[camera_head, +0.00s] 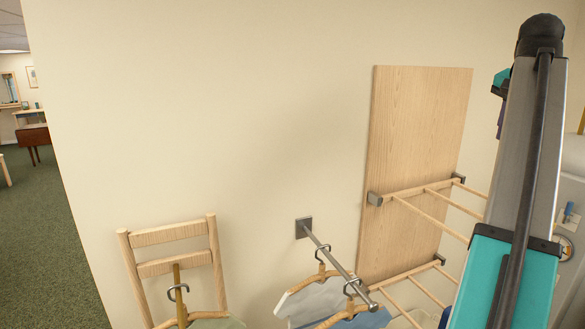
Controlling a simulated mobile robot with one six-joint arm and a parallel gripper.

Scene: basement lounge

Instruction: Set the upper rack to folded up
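The upper rack (430,219) is a light wooden frame with thin rungs. It is held by grey hinge blocks on a tall wooden board (420,120) fixed to the wall. It sticks out from the board toward the room, not flat against it. Its outer right part is hidden behind my arm. A similar lower rack (425,290) also sticks out below it, cut off by the picture's lower edge and partly covered by my arm. My arm fills the right side of the view. My gripper does not show.
A metal wall rod (338,262) with clothes hangers and garments juts out left of the board. A wooden chair-like frame (175,265) with a hanger stands further left. The wall above is bare. Open green carpet (45,240) lies at the far left.

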